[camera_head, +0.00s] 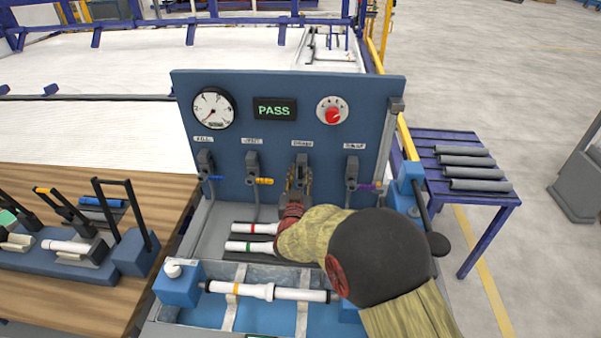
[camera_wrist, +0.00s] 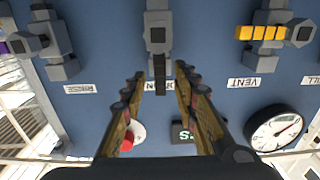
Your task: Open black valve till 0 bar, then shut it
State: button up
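The black valve (camera_head: 302,160) is third from left on the blue panel, mostly hidden behind my gripper (camera_head: 299,184) in the head view. In the wrist view, the picture is upside down; the valve's grey body (camera_wrist: 157,32) and short black handle (camera_wrist: 155,84) show between the two fingers of my gripper (camera_wrist: 161,76). The fingers are apart, with a gap on each side of the handle; no contact is visible. The pressure gauge (camera_head: 213,108) has its needle pointing lower left; its numbers are too small to read. It also shows in the wrist view (camera_wrist: 278,129).
A blue-handled valve (camera_head: 207,165), yellow-handled valve (camera_head: 254,168) and purple-handled valve (camera_head: 353,173) flank it. Above are a PASS display (camera_head: 274,110) and red knob (camera_head: 333,113). A white pipe (camera_head: 269,291) lies in the front trough; two more lie behind it.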

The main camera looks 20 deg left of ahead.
jog(key=shift+x, duration=1.05)
jog(key=shift+c, duration=1.4)
grip_shut()
